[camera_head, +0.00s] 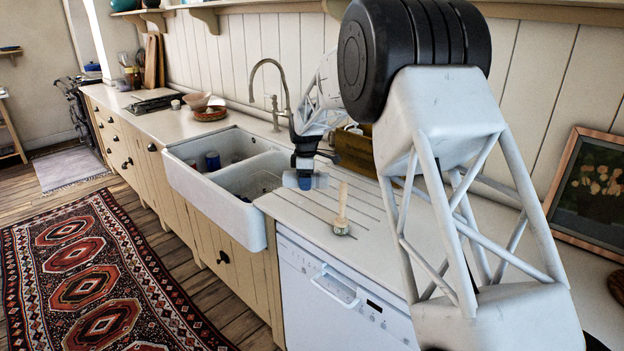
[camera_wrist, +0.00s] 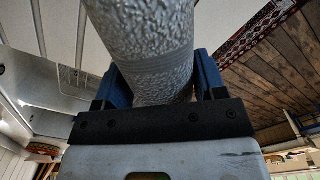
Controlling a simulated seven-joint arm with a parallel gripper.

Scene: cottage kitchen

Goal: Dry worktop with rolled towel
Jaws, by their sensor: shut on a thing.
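The rolled towel (camera_wrist: 150,50) is pale grey with a rough, bumpy weave. In the wrist view it stands between the blue fingers of my gripper (camera_wrist: 155,85), which are shut on it. In the head view my gripper (camera_head: 304,182) points down beside the sink, and the ends of the towel (camera_head: 320,181) show small and pale at either side of the fingers. It is over or close to the left part of the grooved white worktop (camera_head: 300,211). I cannot tell whether the towel touches the worktop. No wetness can be made out on it.
A wooden-handled brush (camera_head: 341,212) stands on the worktop right of my gripper. The double white sink (camera_head: 256,228), with a blue cup (camera_head: 212,161) inside, lies to the left. The tap (camera_head: 285,95) rises behind. A framed picture (camera_head: 590,190) leans at the right.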

